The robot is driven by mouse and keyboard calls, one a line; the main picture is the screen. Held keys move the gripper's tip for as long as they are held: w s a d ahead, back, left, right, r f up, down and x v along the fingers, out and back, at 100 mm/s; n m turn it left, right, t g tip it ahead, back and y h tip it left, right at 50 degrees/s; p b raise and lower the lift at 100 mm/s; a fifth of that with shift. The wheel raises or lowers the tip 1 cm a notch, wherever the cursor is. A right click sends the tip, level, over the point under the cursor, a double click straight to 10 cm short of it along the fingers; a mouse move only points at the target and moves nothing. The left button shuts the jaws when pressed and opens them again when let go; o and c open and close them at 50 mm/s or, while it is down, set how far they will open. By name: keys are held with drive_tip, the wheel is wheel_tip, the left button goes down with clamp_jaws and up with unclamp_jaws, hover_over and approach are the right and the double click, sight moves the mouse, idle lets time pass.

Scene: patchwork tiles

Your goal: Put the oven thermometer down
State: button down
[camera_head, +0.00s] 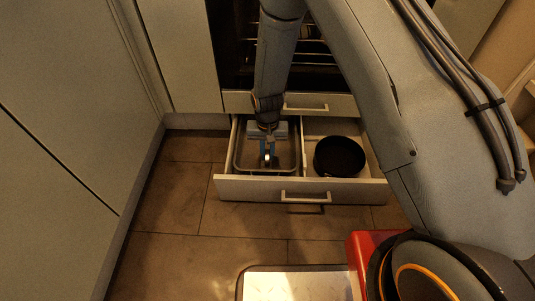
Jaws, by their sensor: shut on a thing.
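My gripper (268,150) points down into the left compartment of an open drawer (247,189) below the oven. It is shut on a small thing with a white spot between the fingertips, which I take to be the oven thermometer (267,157). The thermometer is too small and too much covered by the fingers to make out its shape. A tray or pan with a raised rim (239,160) lies in this compartment, under the gripper. I cannot tell whether the thermometer touches it.
A dark round pan (339,157) stands in the right compartment, beyond a divider (302,152). The oven (312,66) is above and behind the drawer. White cabinets (60,130) close off the left side. The brown tiled floor (190,215) before the drawer is clear.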

drive_tip(key=shift+f, duration=0.1)
drive_tip(key=c, duration=1.7)
unclamp_jaws()
drive_tip(key=shift+c, duration=0.2)
